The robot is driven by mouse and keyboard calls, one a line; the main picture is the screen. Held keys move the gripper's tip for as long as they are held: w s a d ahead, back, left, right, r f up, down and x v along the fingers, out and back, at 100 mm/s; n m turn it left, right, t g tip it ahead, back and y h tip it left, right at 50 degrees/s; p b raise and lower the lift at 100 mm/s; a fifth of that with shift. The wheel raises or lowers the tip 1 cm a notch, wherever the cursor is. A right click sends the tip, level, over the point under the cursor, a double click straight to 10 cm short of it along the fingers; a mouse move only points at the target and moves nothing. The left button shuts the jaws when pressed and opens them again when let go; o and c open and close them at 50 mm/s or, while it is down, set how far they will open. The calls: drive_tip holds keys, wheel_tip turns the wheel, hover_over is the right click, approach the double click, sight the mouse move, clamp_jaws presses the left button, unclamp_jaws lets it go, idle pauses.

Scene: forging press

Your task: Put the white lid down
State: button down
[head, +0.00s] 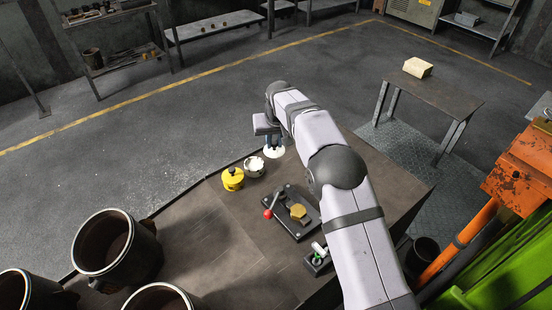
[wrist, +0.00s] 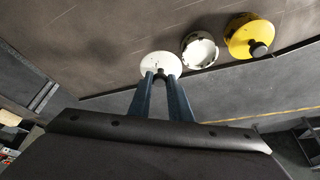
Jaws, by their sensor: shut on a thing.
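The white lid (head: 275,152) is a pale round disc near the far edge of the dark table. It also shows in the wrist view (wrist: 160,62), at the tips of my blue fingers. My gripper (head: 267,144) points down and is shut on the small dark knob at the lid's middle. Beside it stands an open white pot (head: 254,167), which shows a hollow, notched rim in the wrist view (wrist: 199,50). I cannot tell whether the lid touches the table or hangs a little above it.
A yellow pot with a dark knob (head: 232,179) stands left of the white pot. A black fixture with a red-knobbed lever (head: 292,212) and a small device (head: 318,259) lie nearer. Large dark drums (head: 117,247) stand at the left. The table (head: 215,225) has bare room between.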

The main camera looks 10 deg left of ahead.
drive_tip(key=shift+w+d+f, duration=0.2)
drive_tip(key=shift+w+d, duration=0.1)
drive_tip(key=shift+w, duration=0.2)
drive_tip(key=shift+w+d+f, duration=0.2)
drive_tip(key=shift+w+d, duration=0.1)
drive_tip(key=shift+w, duration=0.2)
drive_tip(key=shift+w+d+r, duration=0.1)
drive_tip(key=shift+w, duration=0.15)
drive_tip(key=shift+w+a+r, duration=0.15)
drive_tip(key=shift+w+r, duration=0.1)
drive_tip(key=shift+r, duration=0.25)
drive_tip(key=shift+w+a+r, duration=0.15)
drive_tip(key=shift+w+r, duration=0.05)
drive_tip(key=shift+r, duration=0.25)
drive_tip(key=shift+s+a+r+n, duration=0.1)
drive_tip(key=shift+r+n, duration=0.1)
drive_tip(key=shift+r, duration=0.35)
drive_tip(key=shift+s+a+r+n, duration=0.1)
drive_tip(key=shift+r+n, duration=0.1)
drive_tip(key=shift+r, duration=0.35)
drive_tip(key=shift+f+y, duration=0.25)
drive_tip(key=shift+y, duration=0.05)
wheel_tip(320, 180, down, 5)
drive_tip(key=shift+r+b, duration=0.1)
drive_tip(key=shift+b, duration=0.65)
drive_tip(key=shift+f+p, duration=0.8)
drive_tip(key=shift+f, duration=1.7)
